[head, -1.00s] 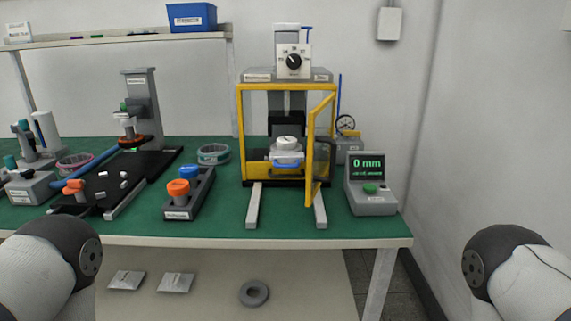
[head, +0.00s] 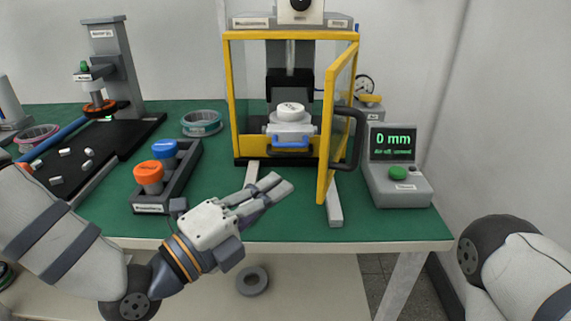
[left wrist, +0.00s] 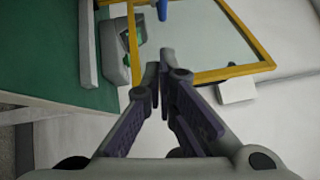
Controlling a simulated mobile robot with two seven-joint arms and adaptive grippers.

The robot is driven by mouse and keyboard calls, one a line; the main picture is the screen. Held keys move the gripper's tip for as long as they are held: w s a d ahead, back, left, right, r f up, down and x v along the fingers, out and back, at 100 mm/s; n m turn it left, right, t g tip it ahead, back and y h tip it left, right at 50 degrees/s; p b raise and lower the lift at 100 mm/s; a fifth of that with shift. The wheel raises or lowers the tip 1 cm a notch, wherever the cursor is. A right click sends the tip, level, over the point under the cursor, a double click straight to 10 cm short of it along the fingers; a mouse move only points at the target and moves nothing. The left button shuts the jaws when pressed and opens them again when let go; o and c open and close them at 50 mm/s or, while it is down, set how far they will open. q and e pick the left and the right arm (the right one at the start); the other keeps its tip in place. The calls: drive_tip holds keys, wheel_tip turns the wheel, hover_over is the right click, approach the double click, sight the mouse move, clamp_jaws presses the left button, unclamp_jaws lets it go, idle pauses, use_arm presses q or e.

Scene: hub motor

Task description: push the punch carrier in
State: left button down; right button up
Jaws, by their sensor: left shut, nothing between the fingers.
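The punch carrier (head: 290,131), a grey slide with a blue front handle (head: 290,143) and a white round piece (head: 291,110) on top, sits low inside the yellow-framed press (head: 232,100). The press's yellow door (head: 331,130), with a dark handle, stands swung open on the right. My left gripper (head: 283,184) is shut and empty, in front of the press, below and apart from the carrier. Its fingers also show in the left wrist view (left wrist: 158,75), with the yellow frame beyond them. My right gripper is out of view; only part of that arm shows.
A readout box (head: 398,180) showing 0 mm stands right of the press. A dark holder (head: 184,176) with blue-capped and orange-capped pieces lies to the left. Two grey rails (head: 334,205) stick out in front of the press. Green bench top (head: 225,185) is bare between holder and press.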

sight(286, 140)
use_arm(q)
drive_tip(key=w+d+r, duration=0.1)
drive_tip(key=w+d, duration=0.1)
drive_tip(key=w, duration=0.4)
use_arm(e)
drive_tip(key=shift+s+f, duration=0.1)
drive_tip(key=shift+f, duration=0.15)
use_arm(q)
drive_tip(key=shift+w, duration=0.1)
drive_tip(key=w+b, duration=0.1)
drive_tip(key=w, duration=0.4)
drive_tip(key=w+b, duration=0.1)
drive_tip(key=w, duration=0.2)
drive_tip(key=shift+f+b, duration=0.3)
drive_tip(key=shift+w+r, duration=0.25)
drive_tip(key=shift+w, duration=0.1)
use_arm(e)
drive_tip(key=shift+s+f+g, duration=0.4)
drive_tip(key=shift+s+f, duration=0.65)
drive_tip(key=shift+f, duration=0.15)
